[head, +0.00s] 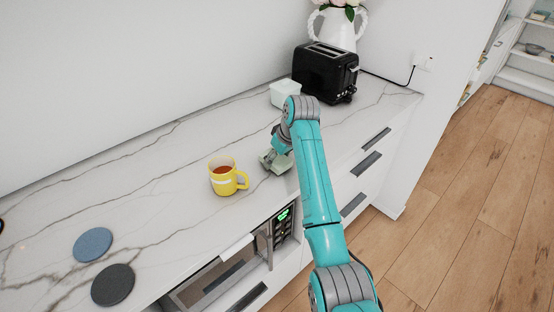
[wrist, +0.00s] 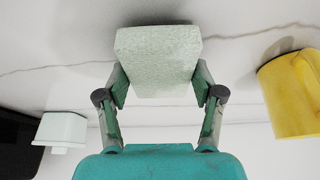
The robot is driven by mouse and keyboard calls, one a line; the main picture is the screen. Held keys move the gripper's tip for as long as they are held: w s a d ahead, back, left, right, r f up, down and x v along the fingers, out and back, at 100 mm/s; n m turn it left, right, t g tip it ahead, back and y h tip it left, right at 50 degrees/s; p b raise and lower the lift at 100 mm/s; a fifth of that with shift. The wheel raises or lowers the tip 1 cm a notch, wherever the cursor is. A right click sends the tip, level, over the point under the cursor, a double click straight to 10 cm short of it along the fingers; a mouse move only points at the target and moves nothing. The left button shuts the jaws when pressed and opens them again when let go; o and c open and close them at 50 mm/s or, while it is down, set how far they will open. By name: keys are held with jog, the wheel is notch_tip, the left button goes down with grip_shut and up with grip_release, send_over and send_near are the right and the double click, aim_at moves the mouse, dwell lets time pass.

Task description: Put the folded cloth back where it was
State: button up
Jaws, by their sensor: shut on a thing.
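The folded cloth (wrist: 158,58) is a pale green block between the two fingers of my gripper (wrist: 158,88) in the wrist view. My gripper is shut on it, with a finger at each side. In the head view my gripper (head: 275,162) is low over the marble counter, to the right of the yellow mug. The cloth is mostly hidden there by my gripper and arm. I cannot tell whether the cloth touches the counter.
A yellow mug (head: 224,177) with a reddish-brown drink stands close by on the left. A pale lidded box (head: 284,94) and a black toaster (head: 325,73) stand behind. Blue (head: 93,244) and dark grey (head: 113,284) round coasters lie at the front left. Bare counter lies between.

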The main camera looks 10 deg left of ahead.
jog(key=shift+f, duration=0.45)
jog(key=shift+f, duration=0.1)
jog(key=o, duration=1.1)
jog(key=v, duration=1.2)
